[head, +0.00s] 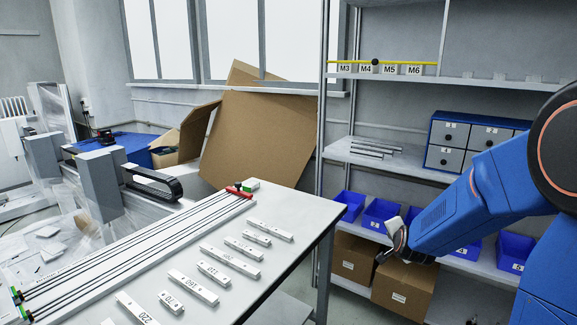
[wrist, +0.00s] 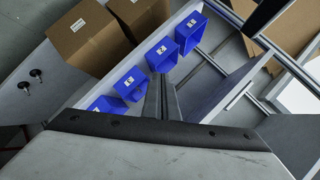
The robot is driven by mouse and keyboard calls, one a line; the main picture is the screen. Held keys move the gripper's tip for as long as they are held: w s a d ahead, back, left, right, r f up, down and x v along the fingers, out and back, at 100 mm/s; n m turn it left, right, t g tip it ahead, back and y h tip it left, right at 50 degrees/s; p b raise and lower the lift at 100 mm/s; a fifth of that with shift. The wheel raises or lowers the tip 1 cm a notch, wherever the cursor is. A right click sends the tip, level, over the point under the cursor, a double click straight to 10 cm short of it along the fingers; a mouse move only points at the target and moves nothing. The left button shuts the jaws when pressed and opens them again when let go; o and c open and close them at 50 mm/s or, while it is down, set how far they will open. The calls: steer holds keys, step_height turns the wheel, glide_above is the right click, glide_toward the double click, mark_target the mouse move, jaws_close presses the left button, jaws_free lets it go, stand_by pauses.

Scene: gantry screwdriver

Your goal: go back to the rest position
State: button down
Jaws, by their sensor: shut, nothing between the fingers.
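My gripper (wrist: 161,98) is shut and empty. In the wrist view its fingers stand together in front of the blue bins and touch nothing that I can make out. In the head view my blue arm reaches in from the right. My gripper (head: 385,257) hangs at its end, in front of the lower shelves and to the right of the table. The fingertips are small and partly dark there.
A white table (head: 262,285) carries a linear rail and several numbered bars. Shelving at the right holds blue bins (head: 348,205), a drawer cabinet (head: 449,133) and cardboard boxes (head: 354,257). A large cardboard sheet (head: 262,135) leans behind the table. Floor shows between table and shelving.

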steer(key=s+a+r+n+g+y, duration=0.1)
steer(key=s+a+r+n+g, duration=0.2)
steer(key=s, duration=0.7)
steer(key=s+a+r+n+g+y, duration=0.1)
steer(key=s+a+r+n, duration=0.3)
steer(key=s, duration=0.5)
steer(key=s+d+n+g, duration=0.1)
steer(key=s+n+g, duration=0.2)
steer(key=s, duration=2)
steer(key=n, duration=0.4)
